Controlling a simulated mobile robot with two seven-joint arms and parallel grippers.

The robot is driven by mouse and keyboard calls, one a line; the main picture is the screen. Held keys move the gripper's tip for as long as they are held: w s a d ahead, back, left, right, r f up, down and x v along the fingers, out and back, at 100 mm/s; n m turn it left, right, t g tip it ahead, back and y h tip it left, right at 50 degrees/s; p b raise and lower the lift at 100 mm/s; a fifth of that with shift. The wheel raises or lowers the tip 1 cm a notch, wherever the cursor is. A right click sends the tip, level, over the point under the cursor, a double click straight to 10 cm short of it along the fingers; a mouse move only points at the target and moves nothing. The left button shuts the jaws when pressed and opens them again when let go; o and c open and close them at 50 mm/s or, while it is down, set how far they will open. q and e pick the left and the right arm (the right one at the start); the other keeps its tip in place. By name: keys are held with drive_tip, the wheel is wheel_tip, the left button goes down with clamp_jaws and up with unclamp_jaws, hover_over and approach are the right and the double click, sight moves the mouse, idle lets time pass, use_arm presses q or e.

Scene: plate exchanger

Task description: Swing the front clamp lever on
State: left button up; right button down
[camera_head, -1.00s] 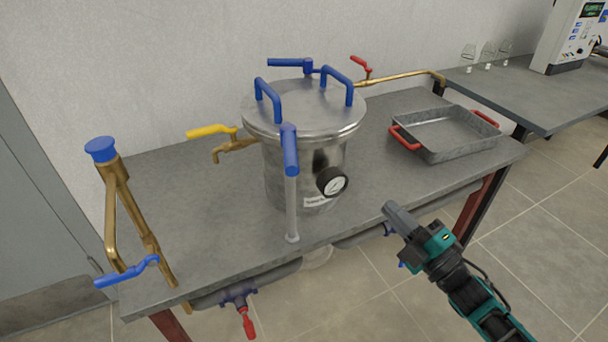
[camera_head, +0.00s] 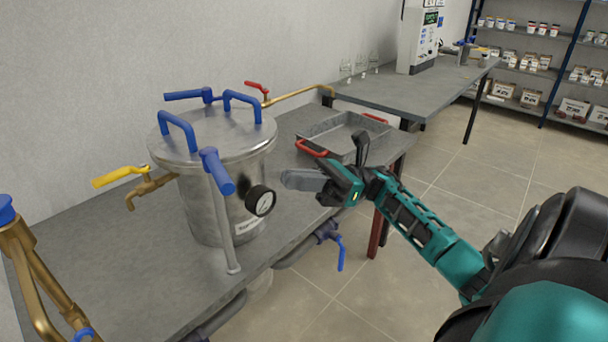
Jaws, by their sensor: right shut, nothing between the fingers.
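The metal pot (camera_head: 205,185) stands on the grey table with its round lid (camera_head: 212,135) on top. The front clamp lever (camera_head: 217,172) has a blue handle at the lid's front rim, tilted down and outward, above a grey rod (camera_head: 226,240) that runs down the pot's front. My right gripper (camera_head: 288,179) is shut and empty, in the air to the right of the lever and the gauge, pointing left towards them. It touches neither in this view. The rear clamp lever (camera_head: 195,95) has a blue handle behind the lid. My left gripper is out of view.
A pressure gauge (camera_head: 261,200) sticks out of the pot's front right. A yellow-handled tap (camera_head: 122,176) is at the left. A metal tray (camera_head: 335,135) with red handles lies behind my right gripper. Blue-handled valve (camera_head: 338,250) hangs below the table edge.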

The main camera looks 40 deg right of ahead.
sight(214, 168)
use_arm(q)
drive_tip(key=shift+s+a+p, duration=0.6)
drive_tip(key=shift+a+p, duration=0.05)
drive_tip(key=shift+p, duration=0.4)
use_arm(e)
drive_tip(key=x, duration=0.9)
drive_tip(key=shift+a, duration=0.2)
drive_tip(key=shift+w, duration=0.1)
